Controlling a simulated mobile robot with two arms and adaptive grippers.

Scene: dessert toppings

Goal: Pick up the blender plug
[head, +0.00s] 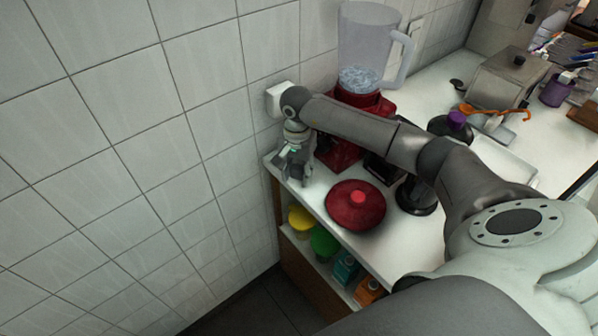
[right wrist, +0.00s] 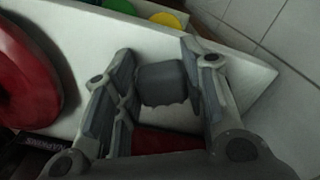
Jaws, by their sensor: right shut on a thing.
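My right gripper (head: 292,168) is at the left end of the white counter, close to the tiled wall and pointing down. In the right wrist view its fingers (right wrist: 160,66) stand on either side of a dark grey block, the blender plug (right wrist: 162,84), and are shut on it. In the head view the plug cannot be made out at the gripper. The blender (head: 366,55) has a clear jug on a red base (head: 342,152) and stands beside the wall, partly hidden by my right arm. My left gripper is not in view.
A red round lidded pot (head: 355,206) sits on the white counter (head: 392,240) and also shows in the right wrist view (right wrist: 28,75). A white wall box (head: 276,97) is by my wrist. Yellow (head: 301,219) and green (head: 323,242) lidded containers stand on the shelf below.

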